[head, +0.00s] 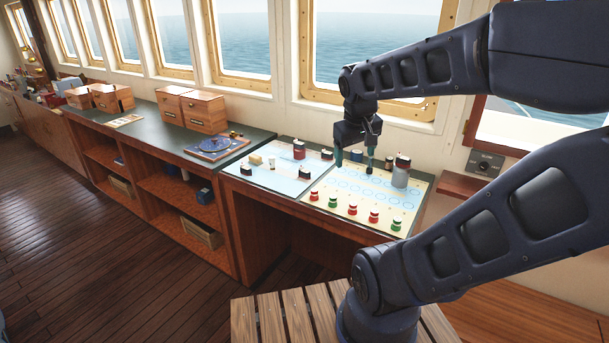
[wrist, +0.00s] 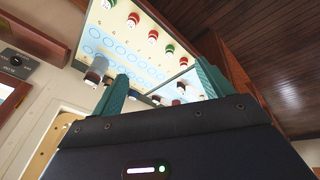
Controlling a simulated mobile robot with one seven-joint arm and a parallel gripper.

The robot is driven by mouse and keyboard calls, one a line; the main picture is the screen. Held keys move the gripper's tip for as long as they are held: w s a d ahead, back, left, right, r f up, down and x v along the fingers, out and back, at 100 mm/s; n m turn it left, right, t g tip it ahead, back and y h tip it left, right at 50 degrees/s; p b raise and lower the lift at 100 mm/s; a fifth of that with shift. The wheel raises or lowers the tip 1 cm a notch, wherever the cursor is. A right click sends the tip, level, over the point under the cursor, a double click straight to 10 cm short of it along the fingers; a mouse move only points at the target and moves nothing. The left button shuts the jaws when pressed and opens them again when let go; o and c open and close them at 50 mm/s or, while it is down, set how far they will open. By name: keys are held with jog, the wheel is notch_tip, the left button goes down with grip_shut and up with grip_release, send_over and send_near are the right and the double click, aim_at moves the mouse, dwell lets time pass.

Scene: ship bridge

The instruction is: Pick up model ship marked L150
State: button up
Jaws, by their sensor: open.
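Several small model pieces with dark, red and white parts stand on two light chart boards; I cannot read L150 on any of them. On the left board (head: 262,182) are a taller red-and-white piece (head: 299,150) and smaller dark-topped ones (head: 304,172). On the right board (head: 345,187), a dark-and-red piece (head: 402,160) stands by a grey cylinder (head: 400,178), with a small dark piece (head: 389,163) beside it. My gripper (head: 355,159) is open and empty above the back of the boards, fingers pointing down. In the wrist view, small pieces (wrist: 181,87) show between its fingers (wrist: 163,85).
Red and green pieces (head: 352,210) line the front of the right board. The window wall rises close behind; a wall-mounted control box (head: 485,163) is at right.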

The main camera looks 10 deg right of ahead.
jog(key=w+d+f+n+g+h, duration=0.1)
jog(key=w+f+n+h, duration=0.15)
jog(key=w, duration=0.25)
jog(key=w+f+n+g+h, duration=0.1)
jog(key=w+f+n+h, duration=0.1)
jog(key=w+n, duration=0.25)
jog(key=n+t+h, duration=0.5)
jog(key=n+t, duration=0.2)
jog(key=n, duration=1)
send_near(303, 174)
jog(key=shift+x, duration=4.95)
jog(key=shift+r, duration=0.1)
jog(key=c, duration=1.1)
